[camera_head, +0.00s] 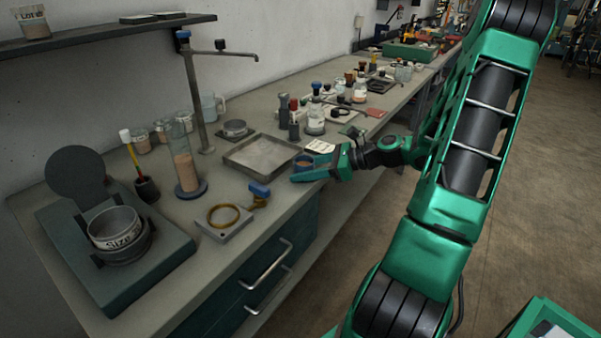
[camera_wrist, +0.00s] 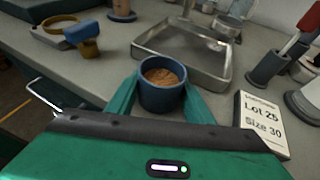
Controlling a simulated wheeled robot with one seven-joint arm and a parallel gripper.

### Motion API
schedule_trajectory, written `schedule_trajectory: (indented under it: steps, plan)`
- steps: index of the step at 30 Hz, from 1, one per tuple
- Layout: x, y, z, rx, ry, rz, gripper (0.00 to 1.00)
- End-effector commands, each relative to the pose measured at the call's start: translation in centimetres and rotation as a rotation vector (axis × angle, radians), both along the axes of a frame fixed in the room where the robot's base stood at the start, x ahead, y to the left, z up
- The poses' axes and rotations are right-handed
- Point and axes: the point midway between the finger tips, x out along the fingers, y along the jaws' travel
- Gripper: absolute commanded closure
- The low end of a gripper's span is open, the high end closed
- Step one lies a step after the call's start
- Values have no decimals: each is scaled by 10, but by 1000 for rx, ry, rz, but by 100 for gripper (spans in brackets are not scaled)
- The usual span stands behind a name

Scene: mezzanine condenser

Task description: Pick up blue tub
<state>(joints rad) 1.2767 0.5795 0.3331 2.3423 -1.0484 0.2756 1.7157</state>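The blue tub (camera_wrist: 162,98) is a small round cup holding brown grainy material. In the wrist view it stands upright between the two green fingers of my gripper (camera_wrist: 160,95). One finger is on each side of it, and I cannot tell whether they touch its wall. In the head view the tub (camera_head: 304,162) shows at the counter's front edge by the tray, with my gripper (camera_head: 316,168) around it, partly hiding it.
A shallow metal tray (camera_head: 262,154) lies right behind the tub. A blue-handled clamp (camera_head: 259,194) and a brass ring on a plate (camera_head: 224,218) lie to the left.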

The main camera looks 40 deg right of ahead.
Motion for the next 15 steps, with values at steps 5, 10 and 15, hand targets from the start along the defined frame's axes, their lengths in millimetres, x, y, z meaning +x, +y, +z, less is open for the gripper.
schedule_trajectory:
  steps: [5, 10, 15]
  plan:
    - [0, 0, 0, 0, 0, 0, 80]
    - [0, 0, 0, 0, 0, 0, 80]
    - [0, 0, 1, 0, 0, 1, 80]
